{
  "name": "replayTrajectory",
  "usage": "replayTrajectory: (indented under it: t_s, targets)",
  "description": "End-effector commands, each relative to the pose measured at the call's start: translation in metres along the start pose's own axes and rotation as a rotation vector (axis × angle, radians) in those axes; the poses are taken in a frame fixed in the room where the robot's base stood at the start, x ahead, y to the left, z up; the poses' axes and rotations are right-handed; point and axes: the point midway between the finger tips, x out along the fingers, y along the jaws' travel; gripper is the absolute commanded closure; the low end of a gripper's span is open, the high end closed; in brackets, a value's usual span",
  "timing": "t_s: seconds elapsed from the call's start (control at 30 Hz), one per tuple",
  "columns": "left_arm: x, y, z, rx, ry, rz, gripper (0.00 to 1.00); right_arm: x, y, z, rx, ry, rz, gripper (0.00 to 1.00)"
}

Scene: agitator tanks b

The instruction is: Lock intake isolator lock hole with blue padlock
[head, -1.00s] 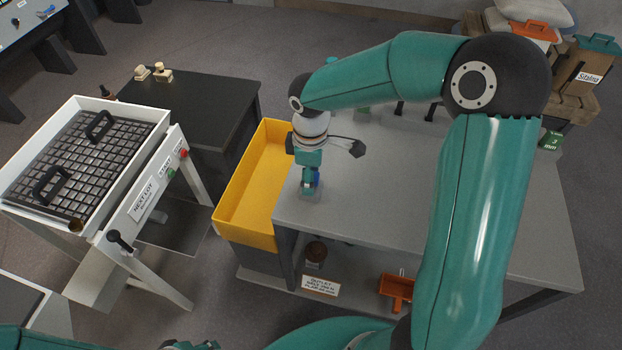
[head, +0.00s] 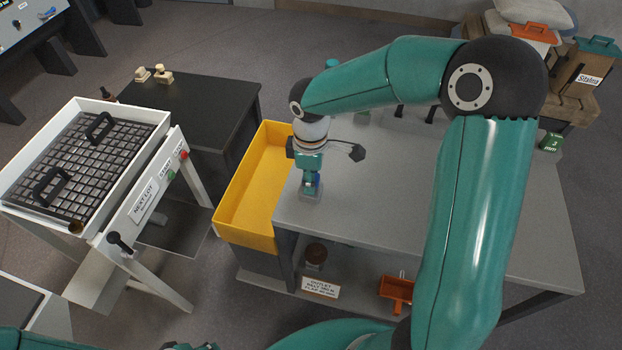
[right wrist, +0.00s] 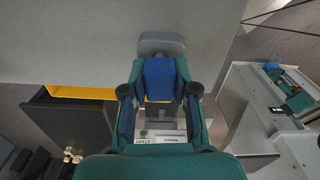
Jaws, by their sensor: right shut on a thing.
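My right gripper (head: 311,190) points down over the near left corner of the grey table. It is shut on the blue padlock (right wrist: 160,78), which sits between its fingers in the right wrist view. In the head view the padlock is mostly hidden by the fingers. I cannot make out the intake isolator lock hole. Part of my left arm shows at the bottom edge of the head view; its jaws are unclear.
A yellow bin (head: 232,222) stands against the left side of the grey table (head: 400,215). A dark table (head: 205,120) and a white sieve frame (head: 185,172) stand further left. An orange scoop-like tray (head: 397,288) and an outlet sign (head: 320,288) are on the lower shelf.

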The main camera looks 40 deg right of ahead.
Motion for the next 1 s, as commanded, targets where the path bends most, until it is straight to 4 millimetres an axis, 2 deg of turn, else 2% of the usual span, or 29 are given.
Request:
replayTrajectory:
  t_s: [0.17, 0.37, 0.47, 0.8, 1.0]
  targets:
    - [-0.001, 0.0, 0.0, 0.0, 0.0, 0.0, 0.6, -0.009, 0.001, 0.0, 0.0, 0.001, 0.002, 1.0]
    - [-0.002, 0.001, 0.0, 0.0, 0.0, 0.0, 0.6, -0.036, 0.001, 0.0, 0.002, 0.004, 0.004, 1.0]
    - [-0.003, 0.001, 0.0, 0.0, 0.0, 0.0, 0.6, -0.058, 0.001, 0.0, 0.001, 0.005, 0.005, 1.0]
    - [-0.009, 0.003, 0.0, 0.0, 0.0, 0.0, 0.6, -0.151, 0.001, 0.0, 0.001, 0.006, 0.004, 1.0]
    - [-0.012, 0.004, 0.0, 0.0, 0.0, 0.0, 0.6, -0.186, 0.001, 0.0, 0.001, 0.003, 0.002, 1.0]
